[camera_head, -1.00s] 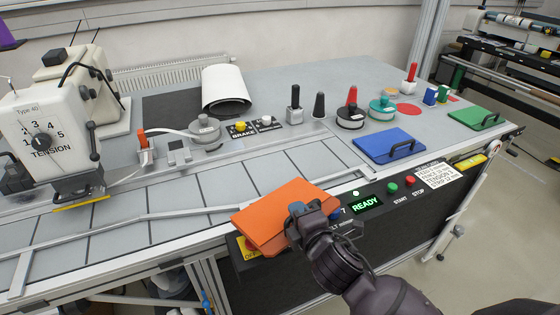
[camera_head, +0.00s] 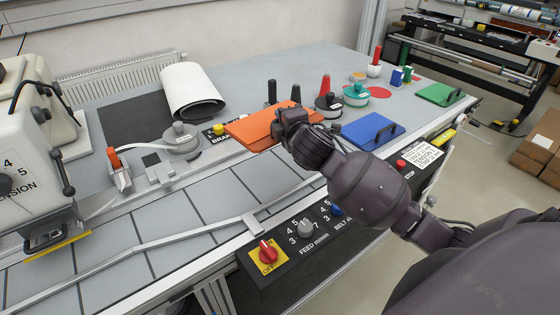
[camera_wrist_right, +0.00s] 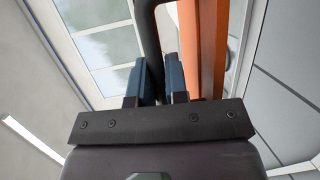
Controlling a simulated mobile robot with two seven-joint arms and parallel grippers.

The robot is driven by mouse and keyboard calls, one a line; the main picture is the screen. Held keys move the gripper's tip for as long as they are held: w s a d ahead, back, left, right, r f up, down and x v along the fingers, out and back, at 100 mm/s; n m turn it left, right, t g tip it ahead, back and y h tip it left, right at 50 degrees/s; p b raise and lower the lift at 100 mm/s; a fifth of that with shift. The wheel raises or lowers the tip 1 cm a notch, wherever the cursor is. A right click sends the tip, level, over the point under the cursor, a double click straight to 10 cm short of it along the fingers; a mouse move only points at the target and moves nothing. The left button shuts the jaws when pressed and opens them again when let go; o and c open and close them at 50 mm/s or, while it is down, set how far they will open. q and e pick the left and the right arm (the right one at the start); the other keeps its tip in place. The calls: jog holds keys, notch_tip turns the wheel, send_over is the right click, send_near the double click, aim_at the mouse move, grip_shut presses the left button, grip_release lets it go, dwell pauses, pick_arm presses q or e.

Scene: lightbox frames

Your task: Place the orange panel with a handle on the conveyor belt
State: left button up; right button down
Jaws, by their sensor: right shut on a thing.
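The orange panel (camera_head: 262,124) is held up by my right gripper (camera_head: 290,121) over the back part of the conveyor table in the head view. In the right wrist view, the blue-tipped fingers of my right gripper (camera_wrist_right: 161,85) are shut on the panel's dark handle (camera_wrist_right: 149,40), and the orange panel (camera_wrist_right: 211,45) stands edge-on beside them. The conveyor belt (camera_head: 190,210) is the grey surface with dark cross lines at the front left. The panel appears above its far right part; the gap below it is hidden. My left gripper is out of view.
A blue panel with a handle (camera_head: 372,130) and a green one (camera_head: 440,94) lie to the right. A metal guide rail (camera_head: 190,235) runs along the belt. The control box with a red knob (camera_head: 266,252) is in front. The white tension machine (camera_head: 30,170) stands left.

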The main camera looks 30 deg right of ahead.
jog(key=shift+m+h, duration=0.4)
jog(key=d+r, duration=0.1)
jog(key=w+d+r, duration=0.1)
jog(key=d+r, duration=0.1)
jog(key=r, duration=0.1)
jog(key=shift+w+d, duration=0.15)
jog(key=shift+w, duration=0.25)
jog(key=b, duration=0.1)
send_over(289, 174)
notch_tip(289, 174, down, 14)
notch_tip(289, 174, down, 5)
jog(key=shift+f+b, duration=0.1)
jog(key=shift+b, duration=0.4)
jog(key=shift+f, duration=0.2)
jog(key=shift+f, duration=0.1)
